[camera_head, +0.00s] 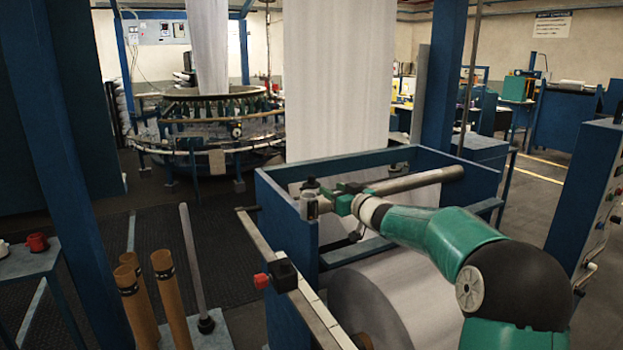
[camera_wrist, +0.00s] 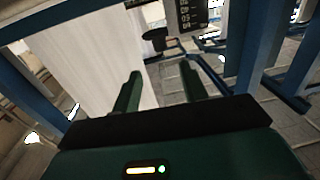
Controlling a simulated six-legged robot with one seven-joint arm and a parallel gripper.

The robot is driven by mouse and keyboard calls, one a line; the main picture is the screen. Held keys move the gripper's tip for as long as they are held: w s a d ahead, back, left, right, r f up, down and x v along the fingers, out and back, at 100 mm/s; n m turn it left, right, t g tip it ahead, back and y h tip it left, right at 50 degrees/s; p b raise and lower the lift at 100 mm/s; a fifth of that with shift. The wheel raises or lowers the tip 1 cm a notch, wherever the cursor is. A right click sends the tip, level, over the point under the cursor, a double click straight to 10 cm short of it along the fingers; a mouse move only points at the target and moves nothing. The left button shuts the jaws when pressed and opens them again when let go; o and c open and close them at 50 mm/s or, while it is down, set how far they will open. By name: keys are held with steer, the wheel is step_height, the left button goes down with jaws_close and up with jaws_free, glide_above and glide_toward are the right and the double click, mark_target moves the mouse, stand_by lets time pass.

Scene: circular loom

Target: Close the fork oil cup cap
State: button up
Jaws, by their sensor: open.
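My gripper (camera_head: 337,196) reaches left over the blue roll frame in the head view, by the left end of a grey bar. In the wrist view its two green fingers (camera_wrist: 160,70) are apart with nothing between them. A small metal fitting with a dark top (camera_head: 311,184) stands just left of the fingers; it may be the fork oil cup and cap. The wrist view shows a dark round piece (camera_wrist: 154,36) beyond the fingertips, apart from them. I cannot tell whether it is the cap, or whether the cap is open.
The blue frame (camera_head: 286,250) surrounds a large white fabric roll (camera_head: 395,295). The grey bar (camera_head: 420,181) crosses it. A red-and-black knob (camera_head: 280,275) sits on the front rail. Brown tubes (camera_head: 170,295) stand at lower left. Fabric hangs behind.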

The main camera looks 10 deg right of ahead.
mark_target(314, 179)
steer(key=x, duration=1.2)
jaws_close()
